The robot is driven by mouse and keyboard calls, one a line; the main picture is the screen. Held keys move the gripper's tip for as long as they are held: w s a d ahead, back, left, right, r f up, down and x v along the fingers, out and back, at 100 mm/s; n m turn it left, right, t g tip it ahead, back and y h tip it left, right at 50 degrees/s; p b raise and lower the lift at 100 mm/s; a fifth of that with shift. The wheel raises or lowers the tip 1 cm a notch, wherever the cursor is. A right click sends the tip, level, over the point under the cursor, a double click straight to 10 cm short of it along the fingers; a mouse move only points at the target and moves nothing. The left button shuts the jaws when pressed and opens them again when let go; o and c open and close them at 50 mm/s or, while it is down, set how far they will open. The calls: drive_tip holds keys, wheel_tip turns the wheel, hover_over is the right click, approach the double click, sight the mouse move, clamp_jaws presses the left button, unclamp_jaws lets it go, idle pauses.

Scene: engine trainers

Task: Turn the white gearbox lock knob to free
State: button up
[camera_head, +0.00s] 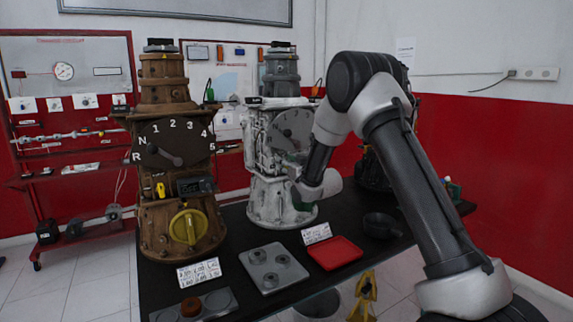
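The white gearbox (266,190) stands upright at the middle of the black table, with a dark round dial plate (288,128) on its upper front. My arm comes in from the right, and my gripper (300,190) is at the lower front of the white gearbox. The gripper appears close to the housing, but I cannot tell whether it touches. Its fingers are too small and too covered by my wrist to show whether they are open or shut. The white gearbox's lock knob cannot be made out; my wrist and gripper cover that area.
A brown gearbox (165,85) with a yellow knob (188,227) stands to the left. A dark gearbox is partly behind my arm. A grey plate (252,256), a red tray (335,253), a black bowl (383,226) and paper cards lie at the table's front.

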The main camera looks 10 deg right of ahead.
drive_tip(key=shift+c, duration=0.4)
clamp_jaws()
drive_tip(key=shift+a+n, duration=0.1)
drive_tip(key=shift+n, duration=0.3)
drive_tip(key=n, duration=0.5)
drive_tip(key=a+f+n, duration=0.1)
drive_tip(key=n, duration=0.5)
drive_tip(key=f+n, duration=0.1)
drive_tip(key=n, duration=0.5)
drive_tip(key=shift+s+a, duration=0.3)
drive_tip(key=shift+a, duration=0.05)
